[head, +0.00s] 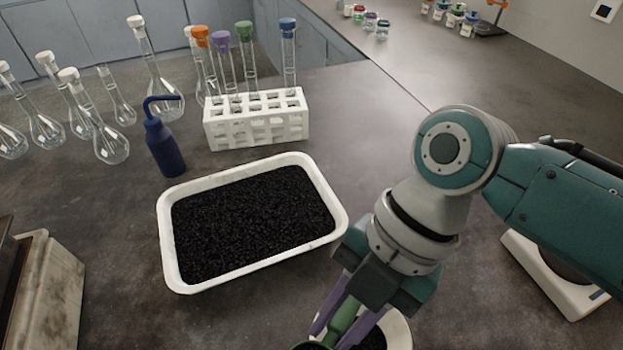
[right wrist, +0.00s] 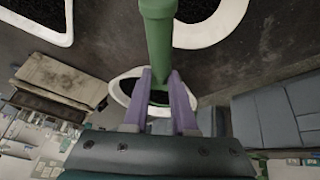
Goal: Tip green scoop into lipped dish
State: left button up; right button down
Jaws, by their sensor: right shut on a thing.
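In the head view my right gripper (head: 338,318) points down near the bottom edge. Its purple fingers are shut on the handle of the green scoop (head: 347,318). The scoop's bowl is mostly cut off by the frame's bottom edge, so its load cannot be told. A round white dish (head: 400,328) with black grains shows partly behind the gripper; I cannot tell if it is the lipped dish. In the right wrist view the green handle (right wrist: 158,40) runs upward from between the fingers (right wrist: 162,92). My left gripper is not in view.
A white tray (head: 168,262) of black granules lies left of my right gripper. Behind it stand a blue wash bottle (head: 165,148), a white tube rack (head: 258,128) and several glass flasks (head: 108,145). A worn beige device (head: 55,290) is at left, a white device (head: 560,285) at right.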

jog(key=w+d+b, duration=0.8)
jog(key=s+a+n+t+h, duration=0.1)
jog(key=s+t+h, duration=0.3)
jog(key=t, duration=0.5)
jog(key=s+a+n+t+h, duration=0.1)
jog(key=s+a+t+h, duration=0.3)
jog(key=t+h, duration=0.3)
jog(key=shift+s+f+t+b, duration=0.25)
jog(key=shift+s+t+b, duration=0.15)
jog(key=shift+t, duration=0.8)
